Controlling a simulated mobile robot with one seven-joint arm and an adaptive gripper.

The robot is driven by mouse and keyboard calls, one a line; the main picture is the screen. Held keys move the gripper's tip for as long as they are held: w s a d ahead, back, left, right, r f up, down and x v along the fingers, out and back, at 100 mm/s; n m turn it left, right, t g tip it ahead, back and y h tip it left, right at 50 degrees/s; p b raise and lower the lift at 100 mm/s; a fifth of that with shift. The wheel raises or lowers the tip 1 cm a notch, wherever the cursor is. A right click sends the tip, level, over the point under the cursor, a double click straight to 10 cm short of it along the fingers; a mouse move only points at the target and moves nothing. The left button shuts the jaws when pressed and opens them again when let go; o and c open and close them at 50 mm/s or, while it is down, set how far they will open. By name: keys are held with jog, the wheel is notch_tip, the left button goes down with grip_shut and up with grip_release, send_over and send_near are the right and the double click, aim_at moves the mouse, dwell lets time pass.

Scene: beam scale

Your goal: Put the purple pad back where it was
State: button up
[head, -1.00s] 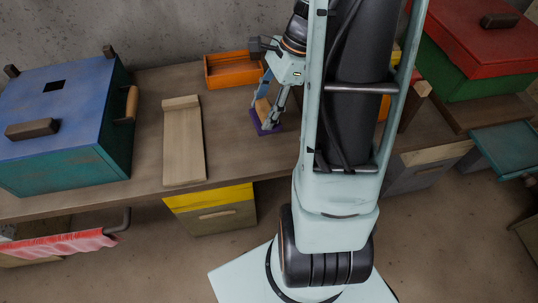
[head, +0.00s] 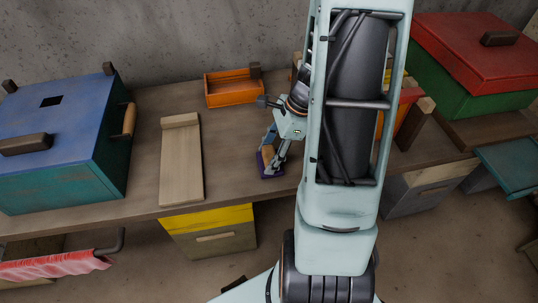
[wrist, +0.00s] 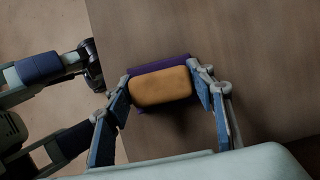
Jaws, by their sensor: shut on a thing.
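The purple pad (head: 263,167) has a tan-orange block (wrist: 160,85) on its upper side. My gripper (head: 271,157) is shut on this block, with one blue fingertip at each end of it in the wrist view. The purple pad (wrist: 178,60) shows past the block's edges there. In the head view the pad is over the brown table, right of the pale wooden board and near the front edge. I cannot tell whether the pad touches the table or hangs just above it.
The pale wooden board (head: 181,165) lies left of the pad. An orange tray (head: 232,89) stands behind it. A blue-and-teal box (head: 60,140) is at the far left, and a red-lidded green box (head: 470,75) at the right. The table between board and gripper is bare.

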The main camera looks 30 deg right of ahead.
jog(key=o, duration=0.7)
jog(key=shift+f, duration=0.1)
jog(key=shift+c, duration=0.2)
jog(key=o, duration=0.5)
jog(key=p+v, duration=0.2)
jog(key=v, duration=1)
